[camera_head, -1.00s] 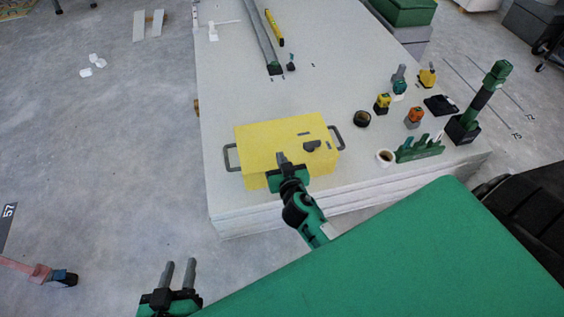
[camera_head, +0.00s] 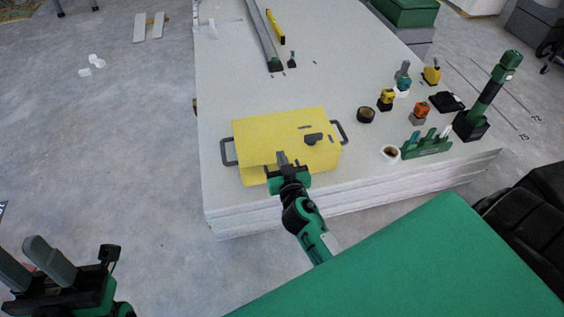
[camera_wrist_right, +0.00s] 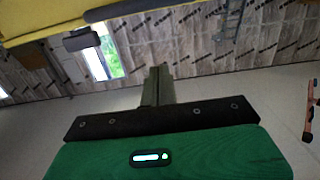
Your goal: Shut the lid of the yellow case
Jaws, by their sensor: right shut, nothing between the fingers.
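The yellow case (camera_head: 262,135) lies on the stack of white panels, with a grey handle at each end and a dark fitting on top. Its lid looks lowered over the case; I cannot tell whether a gap is left. My right gripper (camera_head: 282,159) is shut and empty, its fingertips at the case's front edge, hiding part of it. In the right wrist view the shut fingers (camera_wrist_right: 159,78) point up, and yellow of the case (camera_wrist_right: 95,10) fills the top left. My left gripper (camera_head: 35,262) is open and empty at the bottom left, away from the case.
To the right stand a black tape roll (camera_head: 366,115), a cup (camera_head: 390,153), a green rack (camera_head: 427,145) and several small tools. A long grey bar (camera_head: 262,38) lies at the back.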

